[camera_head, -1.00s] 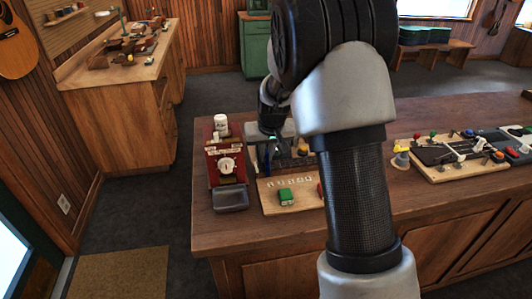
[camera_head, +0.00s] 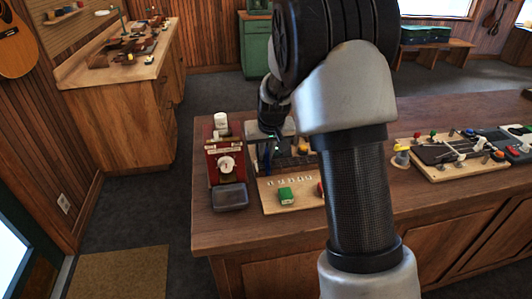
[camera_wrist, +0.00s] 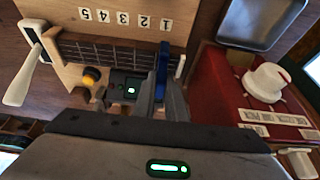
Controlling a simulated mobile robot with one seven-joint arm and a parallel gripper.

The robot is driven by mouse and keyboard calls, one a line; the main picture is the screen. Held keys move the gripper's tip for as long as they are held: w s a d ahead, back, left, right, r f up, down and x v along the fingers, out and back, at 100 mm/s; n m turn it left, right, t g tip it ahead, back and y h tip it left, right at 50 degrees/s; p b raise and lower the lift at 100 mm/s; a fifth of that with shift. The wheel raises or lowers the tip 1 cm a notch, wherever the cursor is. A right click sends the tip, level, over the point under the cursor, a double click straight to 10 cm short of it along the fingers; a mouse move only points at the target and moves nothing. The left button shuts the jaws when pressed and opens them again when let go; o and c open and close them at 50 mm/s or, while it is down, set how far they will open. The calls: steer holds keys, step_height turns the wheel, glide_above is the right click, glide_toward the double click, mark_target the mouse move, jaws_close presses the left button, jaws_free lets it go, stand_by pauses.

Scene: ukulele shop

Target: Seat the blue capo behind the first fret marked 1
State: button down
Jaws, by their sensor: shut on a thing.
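My gripper (camera_wrist: 160,101) is shut on the blue capo (camera_wrist: 162,60) in the wrist view. The capo stands across the dark fretboard (camera_wrist: 105,53), near its white nut (camera_wrist: 181,66) and in line with the label 1 (camera_wrist: 165,23). Whether the capo touches the strings, I cannot tell. The labels from 1 to 5 look upside down here, on the wooden board (camera_wrist: 65,13). In the head view, my gripper (camera_head: 268,141) points down over the board's left end, and my arm hides part of the board.
A red box (camera_wrist: 227,85) with a white knob (camera_wrist: 268,80) and a grey tray (camera_wrist: 262,20) stand close to the gripper. A yellow-topped knob (camera_wrist: 91,76) and a white lever (camera_wrist: 22,82) flank the fretboard.

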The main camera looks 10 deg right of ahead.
steer(key=shift+f+b, duration=0.6)
steer(key=shift+f, duration=0.05)
stand_by(0.5)
steer(key=c, duration=2.1)
jaws_free()
steer(key=shift+p+v, duration=2.75)
steer(key=shift+v, duration=2.75)
